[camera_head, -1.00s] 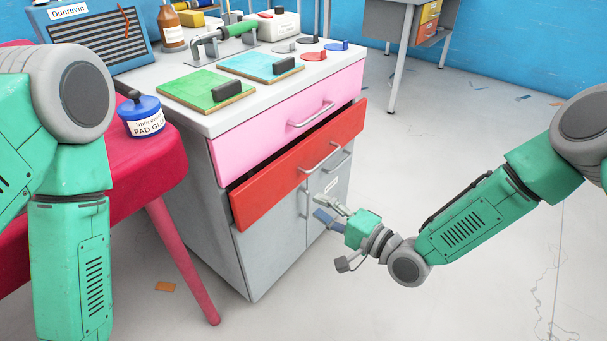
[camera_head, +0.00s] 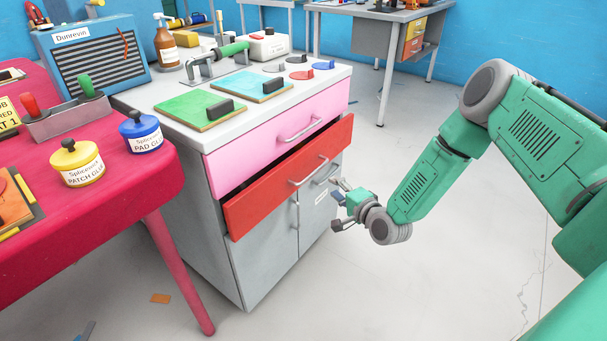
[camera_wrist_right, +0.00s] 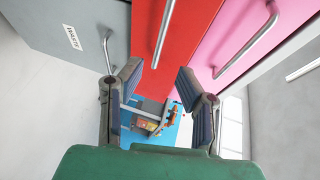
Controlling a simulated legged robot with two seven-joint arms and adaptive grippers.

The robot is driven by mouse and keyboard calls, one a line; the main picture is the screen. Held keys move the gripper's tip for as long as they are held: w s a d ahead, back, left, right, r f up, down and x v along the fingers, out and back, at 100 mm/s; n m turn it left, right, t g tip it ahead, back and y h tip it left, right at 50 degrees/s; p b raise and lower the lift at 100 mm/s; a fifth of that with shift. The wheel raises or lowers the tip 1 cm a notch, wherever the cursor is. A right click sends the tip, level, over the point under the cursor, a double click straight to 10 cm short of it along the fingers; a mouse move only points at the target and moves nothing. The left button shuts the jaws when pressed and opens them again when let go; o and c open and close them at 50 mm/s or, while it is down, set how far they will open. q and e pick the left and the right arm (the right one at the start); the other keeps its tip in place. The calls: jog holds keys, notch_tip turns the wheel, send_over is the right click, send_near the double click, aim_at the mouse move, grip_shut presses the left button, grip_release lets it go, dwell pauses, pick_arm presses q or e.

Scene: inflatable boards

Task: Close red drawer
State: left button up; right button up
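The red drawer (camera_head: 262,196) sticks out of the grey cabinet below the pink drawer (camera_head: 255,153), with a dark gap above its front. Its metal handle (camera_head: 309,172) is on the front face. My right gripper (camera_head: 338,189) is beside the cabinet, just right of and below the drawer's right end. In the right wrist view, the gripper fingers (camera_wrist_right: 158,92) are apart with nothing between them. The red drawer front (camera_wrist_right: 172,45) and its handle (camera_wrist_right: 164,30) lie beyond them at the top. My left gripper is out of view.
A red table (camera_head: 130,185) with glue pots stands left of the cabinet. A grey desk (camera_head: 385,35) stands behind. The floor (camera_head: 420,290) right of the cabinet is clear.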

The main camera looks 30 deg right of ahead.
aim_at(314, 173)
jog(key=w+b, duration=0.1)
jog(key=w, duration=0.3)
jog(key=w+f+b, duration=0.1)
jog(key=w, duration=0.3)
jog(key=w+f+b, duration=0.1)
jog(key=w, duration=0.2)
jog(key=shift+w+f+b, duration=0.1)
jog(key=shift+w+b, duration=0.25)
jog(key=shift+w, duration=0.05)
grip_shut()
